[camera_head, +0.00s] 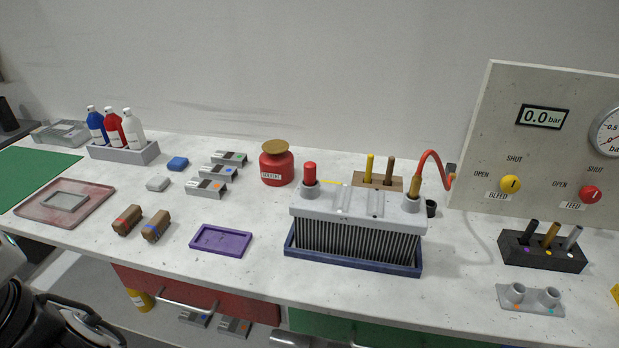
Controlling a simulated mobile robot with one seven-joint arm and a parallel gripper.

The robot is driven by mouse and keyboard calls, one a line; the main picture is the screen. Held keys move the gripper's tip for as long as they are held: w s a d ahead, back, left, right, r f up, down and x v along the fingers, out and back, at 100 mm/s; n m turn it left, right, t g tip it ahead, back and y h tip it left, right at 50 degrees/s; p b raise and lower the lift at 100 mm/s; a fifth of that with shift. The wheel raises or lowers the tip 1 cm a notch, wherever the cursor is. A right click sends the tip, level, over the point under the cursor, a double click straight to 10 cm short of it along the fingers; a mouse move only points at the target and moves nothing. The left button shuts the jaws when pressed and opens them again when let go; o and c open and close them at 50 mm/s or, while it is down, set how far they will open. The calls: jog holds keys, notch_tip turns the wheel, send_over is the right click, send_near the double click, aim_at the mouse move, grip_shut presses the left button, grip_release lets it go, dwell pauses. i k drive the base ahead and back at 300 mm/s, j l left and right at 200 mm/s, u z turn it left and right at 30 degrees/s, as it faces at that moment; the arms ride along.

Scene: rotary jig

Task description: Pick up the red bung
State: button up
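The red bung (310,172) stands upright in the left port of a grey finned unit (357,205) on the bench. Its top and sides show clear, and nothing touches it from above. My gripper (85,322) seems to be the dark part at the lower left corner, in front of the bench and far from the bung. It is cut off by the picture edge, and its fingers cannot be made out.
A red hose (433,156) arches from the unit's right port towards the gauge panel (520,85). A red jar (277,164) with a brown lid stands just left of and behind the bung. The unit sits in a blue tray (350,263).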

aim_at(310, 168)
jog(key=i+j, duration=0.3)
jog(key=i+j+u, duration=0.1)
jog(key=i+j, duration=0.15)
jog(key=i, duration=0.25)
